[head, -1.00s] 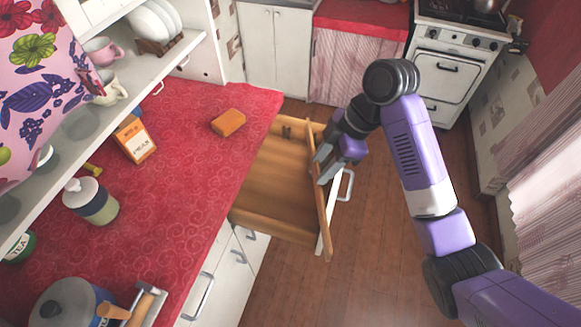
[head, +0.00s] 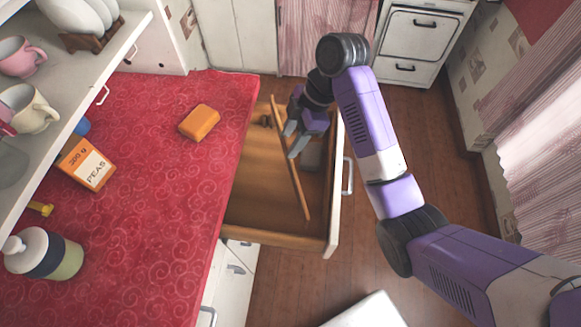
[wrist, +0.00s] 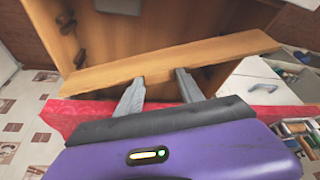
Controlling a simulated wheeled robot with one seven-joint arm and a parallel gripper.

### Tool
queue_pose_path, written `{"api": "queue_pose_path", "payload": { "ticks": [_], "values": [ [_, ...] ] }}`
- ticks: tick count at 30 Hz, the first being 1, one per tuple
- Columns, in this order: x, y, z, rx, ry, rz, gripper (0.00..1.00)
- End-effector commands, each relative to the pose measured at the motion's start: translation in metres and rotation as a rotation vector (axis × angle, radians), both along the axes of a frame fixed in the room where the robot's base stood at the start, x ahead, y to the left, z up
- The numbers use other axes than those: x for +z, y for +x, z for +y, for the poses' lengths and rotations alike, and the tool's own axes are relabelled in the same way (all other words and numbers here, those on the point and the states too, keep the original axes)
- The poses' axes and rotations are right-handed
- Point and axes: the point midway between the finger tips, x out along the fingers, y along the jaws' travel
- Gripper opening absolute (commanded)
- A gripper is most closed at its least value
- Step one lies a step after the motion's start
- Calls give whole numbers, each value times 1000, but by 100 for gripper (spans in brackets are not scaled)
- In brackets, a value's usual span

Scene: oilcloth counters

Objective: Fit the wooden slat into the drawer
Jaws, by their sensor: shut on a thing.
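The open wooden drawer (head: 250,185) sticks out from under the red counter, with its white front on the right. The wooden slat (head: 299,188), a long thin board, is over the drawer's inside, left of the front and slightly slanted to it. My gripper (head: 293,142) is shut on the slat towards its far end. In the wrist view the slat (wrist: 190,58) lies across my gripper's fingertips (wrist: 160,77), and small dark blocks (wrist: 82,58) show on the drawer wood behind it. I cannot tell whether the slat touches the drawer floor.
An orange block (head: 199,122) lies near the counter edge beside the drawer. A grey object (head: 311,156) shows between slat and drawer front. The floor to the right is clear.

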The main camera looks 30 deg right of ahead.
Motion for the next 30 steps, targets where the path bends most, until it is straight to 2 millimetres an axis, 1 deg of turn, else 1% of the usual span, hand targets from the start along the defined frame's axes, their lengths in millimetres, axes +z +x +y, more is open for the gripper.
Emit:
{"api": "queue_pose_path", "payload": {
  "ticks": [1, 3, 4, 9, 14, 21, 24, 30],
  "values": [
    [-20, 0, 2, 0, 2, 2, 0],
    [-35, -1, 1, 0, 2, 3, 0],
    [-35, -1, 0, -2, 1, 6, 0],
    [-58, -1, 0, -1, 2, 3, 0],
    [-69, 0, 0, -1, 0, 2, 0],
    [-102, -1, 0, -1, 1, 5, 0],
    [-108, 0, 0, -1, 1, 0, 0],
    [-109, 0, 0, 0, 0, 0, 0]
  ]
}}
